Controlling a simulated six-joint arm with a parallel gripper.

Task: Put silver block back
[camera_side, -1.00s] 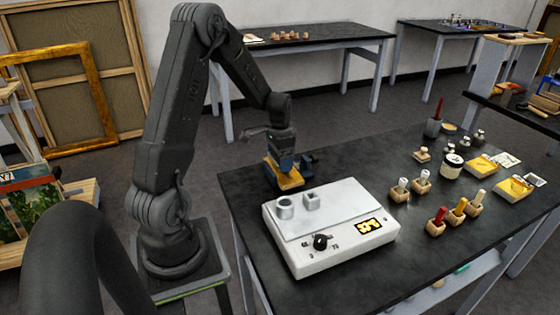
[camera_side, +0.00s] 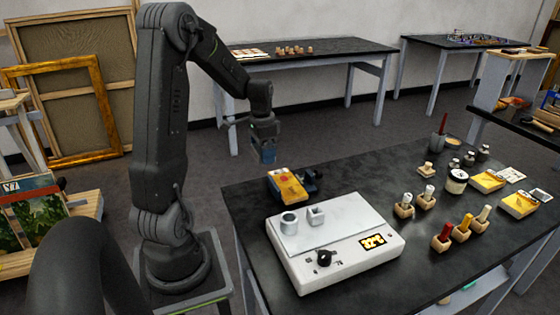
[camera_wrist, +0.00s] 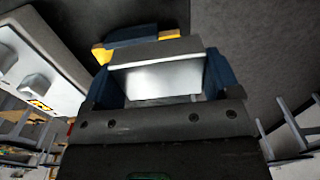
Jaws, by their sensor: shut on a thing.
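My gripper (camera_side: 265,152) is raised in the air above the back left of the black table. In the wrist view its blue fingers (camera_wrist: 160,78) are closed on a silver block (camera_wrist: 155,80), whose bright face shows between them. In the side view the block is not clearly seen at the fingertips. Below the gripper, a yellow-orange box (camera_side: 287,187) lies on the table, apart from the fingers. A dark blue item (camera_side: 311,181) sits right beside it. Part of the yellow shows behind the block in the wrist view.
Wooden-based tools (camera_side: 462,228), jars and yellow packets (camera_side: 519,204) fill the right. The black table (camera_side: 365,180) is clear between.

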